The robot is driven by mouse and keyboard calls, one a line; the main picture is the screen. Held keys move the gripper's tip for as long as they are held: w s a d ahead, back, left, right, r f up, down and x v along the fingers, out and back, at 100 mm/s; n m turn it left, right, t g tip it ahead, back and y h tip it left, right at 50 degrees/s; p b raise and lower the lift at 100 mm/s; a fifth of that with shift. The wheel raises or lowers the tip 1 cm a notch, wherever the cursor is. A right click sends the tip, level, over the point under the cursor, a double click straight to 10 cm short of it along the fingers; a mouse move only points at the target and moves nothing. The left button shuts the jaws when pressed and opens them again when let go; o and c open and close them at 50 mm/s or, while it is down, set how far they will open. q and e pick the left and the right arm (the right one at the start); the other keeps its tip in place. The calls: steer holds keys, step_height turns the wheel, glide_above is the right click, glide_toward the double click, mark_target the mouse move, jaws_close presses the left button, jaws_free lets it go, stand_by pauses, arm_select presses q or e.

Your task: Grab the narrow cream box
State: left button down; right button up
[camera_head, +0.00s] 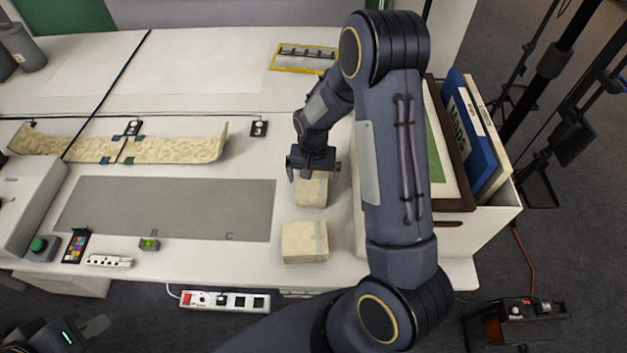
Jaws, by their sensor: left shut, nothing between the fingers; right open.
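A cream box (311,192) stands on the white table right of the grey mat and looks the narrower of two. A wider cream box (304,243) stands nearer the table's front edge. My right gripper (314,174) is open, pointing down at the top of the narrower box. Its fingers show at the left and right of that box's far end; I cannot tell whether they touch it. Another pale upright surface (359,225) is mostly hidden behind my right arm. My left gripper (96,327) is shut and empty at the bottom left, off the table.
A white bin (480,228) with folders and a blue binder (470,135) stands at the right. The grey mat (165,208) is bare. A long cream strip (190,147) lies behind it. A green button (39,245) and a power strip (225,301) are near the front.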

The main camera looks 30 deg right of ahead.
steer(key=shift+f, duration=1.15)
steer(key=c, duration=1.2)
steer(key=shift+r, duration=0.1)
steer(key=shift+c, duration=0.2)
